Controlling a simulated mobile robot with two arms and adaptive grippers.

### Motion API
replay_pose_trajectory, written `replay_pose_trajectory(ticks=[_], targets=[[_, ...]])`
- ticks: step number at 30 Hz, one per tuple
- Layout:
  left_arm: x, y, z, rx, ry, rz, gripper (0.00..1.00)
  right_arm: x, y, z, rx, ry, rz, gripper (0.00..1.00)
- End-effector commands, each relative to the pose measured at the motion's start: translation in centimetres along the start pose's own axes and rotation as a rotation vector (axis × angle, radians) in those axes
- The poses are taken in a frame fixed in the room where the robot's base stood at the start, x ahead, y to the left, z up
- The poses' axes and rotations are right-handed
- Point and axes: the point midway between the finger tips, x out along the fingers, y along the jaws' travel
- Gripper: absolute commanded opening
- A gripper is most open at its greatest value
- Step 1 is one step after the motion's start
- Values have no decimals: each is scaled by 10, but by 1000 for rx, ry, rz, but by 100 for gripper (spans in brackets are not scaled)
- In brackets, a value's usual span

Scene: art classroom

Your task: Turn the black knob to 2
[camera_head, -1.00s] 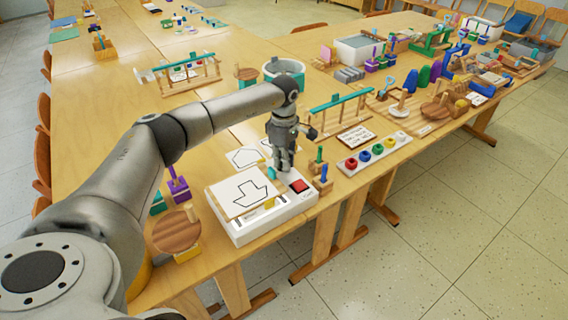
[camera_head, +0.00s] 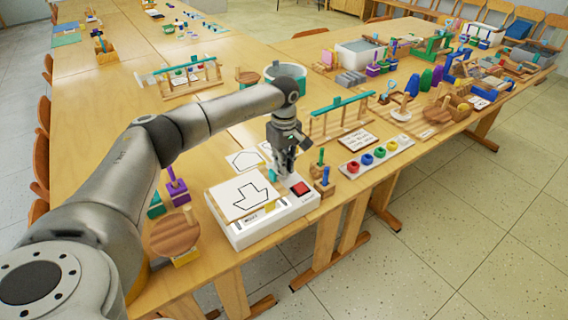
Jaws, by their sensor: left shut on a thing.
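A white box (camera_head: 275,228) stands at the table's near edge, with a red button (camera_head: 300,188) at its right end and a card with a black arrow outline (camera_head: 243,196) on its top. My left gripper (camera_head: 284,174) points straight down onto the back part of the box, just behind the red button. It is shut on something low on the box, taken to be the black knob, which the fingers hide. I cannot read the knob's marks or its setting. My right gripper is not in view.
Wooden blocks with green and blue pegs (camera_head: 324,180) stand close right of the box. Farther right is a white tray of coloured knobs (camera_head: 376,156). A round wooden piece (camera_head: 175,234) lies left of the box. A teal-topped rack (camera_head: 340,105) stands behind.

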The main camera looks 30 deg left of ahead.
Motion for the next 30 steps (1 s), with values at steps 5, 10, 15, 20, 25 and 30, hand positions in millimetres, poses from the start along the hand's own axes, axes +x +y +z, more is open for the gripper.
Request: replay_pose_trajectory(ticks=[5, 10, 15, 20, 25, 30], targets=[[-2, 1, -1, -1, 0, 5, 0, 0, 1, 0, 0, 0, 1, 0], [-2, 1, -1, -2, 1, 5, 17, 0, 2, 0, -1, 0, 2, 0], [-1, 1, 0, -2, 1, 3, 31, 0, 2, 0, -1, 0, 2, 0], [-1, 0, 0, -2, 0, 2, 31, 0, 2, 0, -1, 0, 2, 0], [-6, 1, 0, -2, 1, 3, 31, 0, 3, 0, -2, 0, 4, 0], [-33, 1, -1, -2, 2, 5, 31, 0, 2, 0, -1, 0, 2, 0]])
